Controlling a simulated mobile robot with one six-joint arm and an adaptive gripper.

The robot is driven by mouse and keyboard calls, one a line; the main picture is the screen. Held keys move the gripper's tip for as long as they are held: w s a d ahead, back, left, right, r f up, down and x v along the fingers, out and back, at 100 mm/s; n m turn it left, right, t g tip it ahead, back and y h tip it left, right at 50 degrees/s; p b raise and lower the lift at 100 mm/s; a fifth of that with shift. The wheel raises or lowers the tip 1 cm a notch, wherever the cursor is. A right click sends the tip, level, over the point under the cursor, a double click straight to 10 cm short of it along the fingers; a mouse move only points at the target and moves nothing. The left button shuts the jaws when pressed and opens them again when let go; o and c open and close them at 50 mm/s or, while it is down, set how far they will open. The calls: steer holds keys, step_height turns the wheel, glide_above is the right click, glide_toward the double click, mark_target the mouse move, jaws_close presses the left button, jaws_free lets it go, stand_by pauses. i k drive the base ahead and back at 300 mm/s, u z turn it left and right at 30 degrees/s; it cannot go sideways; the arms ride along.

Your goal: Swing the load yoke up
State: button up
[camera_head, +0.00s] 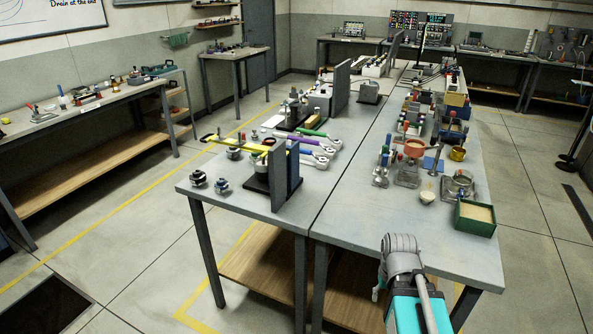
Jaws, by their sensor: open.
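A yellow bar (240,145), which may be the load yoke, lies roughly level at the near left end of the bench. A black loop handle sits at its left end. Its right end meets a dark grey upright plate (278,178) on a black base. A small metal pot (234,153) stands below the bar. I cannot tell how the bar is hinged.
Two small dark-topped metal pieces (221,185) stand by the bench's left edge. Levers with purple and green grips (312,133) lie behind the plate. A green box of sand (475,217) stands on the right bench (400,225). The near part of that bench is clear.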

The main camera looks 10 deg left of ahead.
mark_target(217, 138)
steer(key=z, duration=0.75)
steer(key=k, duration=0.8)
steer(key=u, duration=1.25)
steer(key=i, duration=0.5)
steer(key=z, duration=0.05)
